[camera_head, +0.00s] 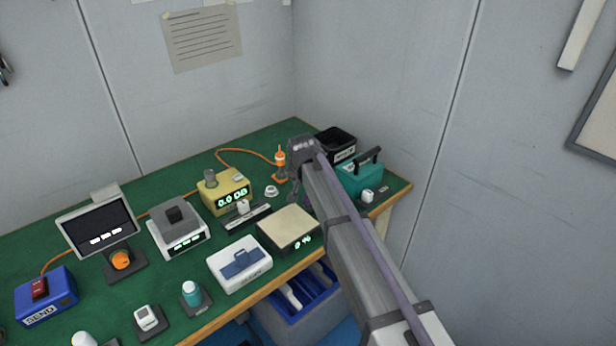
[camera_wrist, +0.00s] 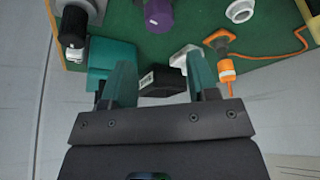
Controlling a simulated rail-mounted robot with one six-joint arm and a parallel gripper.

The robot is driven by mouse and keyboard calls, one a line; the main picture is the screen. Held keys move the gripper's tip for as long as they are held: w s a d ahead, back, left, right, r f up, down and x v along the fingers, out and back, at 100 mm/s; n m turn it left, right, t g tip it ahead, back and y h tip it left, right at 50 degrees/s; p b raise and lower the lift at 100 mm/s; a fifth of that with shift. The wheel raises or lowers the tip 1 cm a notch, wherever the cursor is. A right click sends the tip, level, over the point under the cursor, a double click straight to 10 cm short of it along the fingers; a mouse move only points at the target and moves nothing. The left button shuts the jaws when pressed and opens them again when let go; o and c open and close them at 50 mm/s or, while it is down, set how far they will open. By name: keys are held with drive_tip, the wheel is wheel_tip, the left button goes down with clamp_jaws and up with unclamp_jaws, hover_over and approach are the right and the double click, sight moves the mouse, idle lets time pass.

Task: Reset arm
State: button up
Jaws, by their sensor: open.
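My arm reaches from the lower right of the head view to the back right of the green workbench (camera_head: 130,194). My gripper (camera_head: 296,192) is over the bench there, near the black bin (camera_head: 337,143) and the teal case (camera_head: 359,174). In the wrist view my gripper (camera_wrist: 160,78) has its two teal fingers spread apart, with nothing held between them. A black object with a white label (camera_wrist: 163,82) shows beyond the gap. The fingertips are partly hidden in the head view.
An orange stand (camera_head: 281,165) with a cable is just left of my gripper. A yellow display box (camera_head: 224,191), a cream-topped scale (camera_head: 288,228) and a white case (camera_head: 239,264) stand to the left. A blue crate (camera_head: 300,306) is below the bench's front edge.

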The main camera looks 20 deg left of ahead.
drive_tip(key=shift+s+r, duration=0.15)
drive_tip(key=shift+r, duration=0.15)
drive_tip(key=s+d+g, duration=0.1)
drive_tip(key=s+d, duration=0.7)
drive_tip(key=d, duration=0.7)
drive_tip(key=s+d+m+g, duration=0.1)
drive_tip(key=s+d+g, duration=0.1)
drive_tip(key=s+d, duration=0.6)
drive_tip(key=s+d+f+m+g, duration=0.1)
drive_tip(key=s+d, duration=0.7)
drive_tip(key=d, duration=1.3)
drive_tip(key=shift+s+d+g+h, duration=0.15)
drive_tip(key=shift+d+g+h, duration=0.15)
drive_tip(key=shift+d+h, duration=0.1)
